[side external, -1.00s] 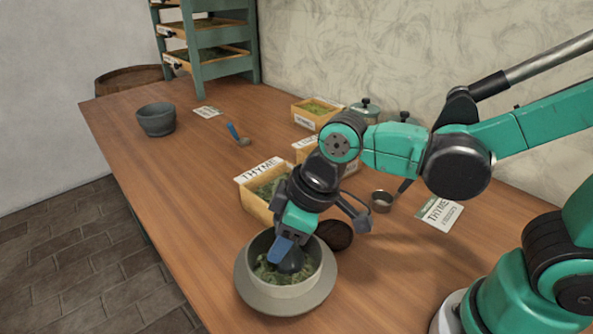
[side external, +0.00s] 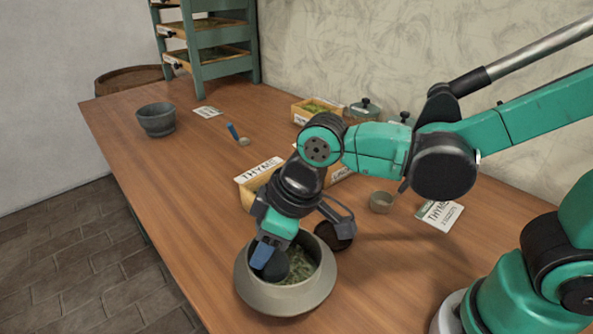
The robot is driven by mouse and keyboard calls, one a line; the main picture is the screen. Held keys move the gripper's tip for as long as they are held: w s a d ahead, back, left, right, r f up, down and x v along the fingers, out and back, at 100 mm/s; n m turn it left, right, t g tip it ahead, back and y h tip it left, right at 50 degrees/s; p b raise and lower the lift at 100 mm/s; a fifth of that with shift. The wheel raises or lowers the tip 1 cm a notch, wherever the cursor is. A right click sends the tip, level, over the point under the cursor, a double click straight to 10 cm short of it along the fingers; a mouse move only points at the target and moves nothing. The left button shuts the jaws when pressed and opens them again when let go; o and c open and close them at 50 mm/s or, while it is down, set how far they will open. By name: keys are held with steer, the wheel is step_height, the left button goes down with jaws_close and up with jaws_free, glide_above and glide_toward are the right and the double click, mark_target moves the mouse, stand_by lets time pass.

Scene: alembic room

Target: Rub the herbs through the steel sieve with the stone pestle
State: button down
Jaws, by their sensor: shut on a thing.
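My gripper (side external: 264,255) is over the left part of the sieve, tilted downward. It is shut on the dark stone pestle (side external: 275,267), whose rounded head is inside the sieve among the herbs. Whether the head touches the mesh is hidden. The mesh itself cannot be made out.
A thyme box (side external: 248,191) stands just behind the sieve, and a dark round object (side external: 335,238) lies close to its right. A grey mortar (side external: 156,119), a blue-handled tool (side external: 235,132) and a small cup (side external: 381,202) stand farther off.

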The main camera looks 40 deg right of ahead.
steer(key=shift+r, duration=3.5)
steer(key=shift+d, duration=0.1)
steer(key=shift+s+d+r, duration=0.35)
steer(key=shift+d+r, duration=0.25)
steer(key=shift+d, duration=0.05)
steer(key=shift+f, duration=3.9)
steer(key=shift+f, duration=0.4)
